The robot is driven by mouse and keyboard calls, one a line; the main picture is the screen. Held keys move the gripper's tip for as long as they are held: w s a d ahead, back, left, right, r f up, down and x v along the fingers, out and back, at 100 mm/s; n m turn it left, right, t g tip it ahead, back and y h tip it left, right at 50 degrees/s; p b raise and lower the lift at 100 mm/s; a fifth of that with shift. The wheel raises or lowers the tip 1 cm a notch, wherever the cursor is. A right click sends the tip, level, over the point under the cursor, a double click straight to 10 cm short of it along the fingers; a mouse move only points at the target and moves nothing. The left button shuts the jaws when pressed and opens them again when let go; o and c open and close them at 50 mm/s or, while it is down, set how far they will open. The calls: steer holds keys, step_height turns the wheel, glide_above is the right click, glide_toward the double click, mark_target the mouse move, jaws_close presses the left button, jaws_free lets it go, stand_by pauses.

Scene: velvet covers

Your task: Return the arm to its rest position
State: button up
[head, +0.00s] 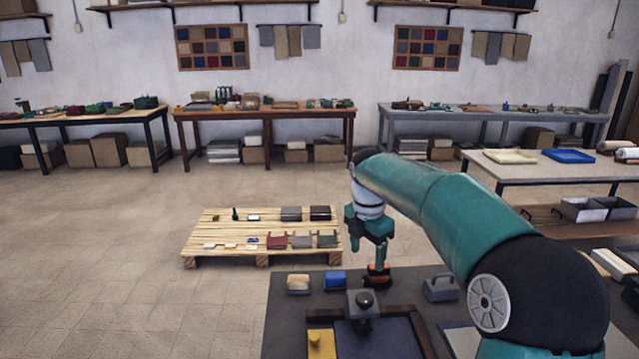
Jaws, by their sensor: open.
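My teal arm rises from the lower right and bends down over the near dark table (285,322). My gripper (378,278) hangs downward at the table's far edge, with orange and black parts at its lower end. It is open; its fingertips are small, and the gap between them is hard to make out. I cannot tell whether it touches the table. A blue block (335,281) and a beige-topped block (298,284) stand left of it.
A brown-framed dark blue panel (385,341) and a yellow piece (320,346) lie on the near table. A low wooden pallet (212,245) with small items stands beyond. Workbenches line the back wall; another table (520,173) is at right. The left floor is clear.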

steer(key=s+r+m+t, duration=0.1)
steer(key=s+r+m, duration=0.2)
steer(key=s+m, duration=0.45)
steer(key=s+r+m+t, duration=0.2)
steer(key=s+m, duration=0.3)
steer(key=s, duration=0.5)
steer(key=s+f+m+t, duration=0.1)
steer(key=s+f+m, duration=0.1)
steer(key=s+m, duration=0.4)
steer(key=s+d+f+m+t, duration=0.1)
steer(key=s+f+m, duration=0.2)
steer(key=s+m, duration=0.3)
steer(key=s, duration=0.2)
steer(key=shift+s+d+y, duration=0.2)
steer(key=shift+s+y, duration=0.1)
steer(key=shift+s, duration=0.05)
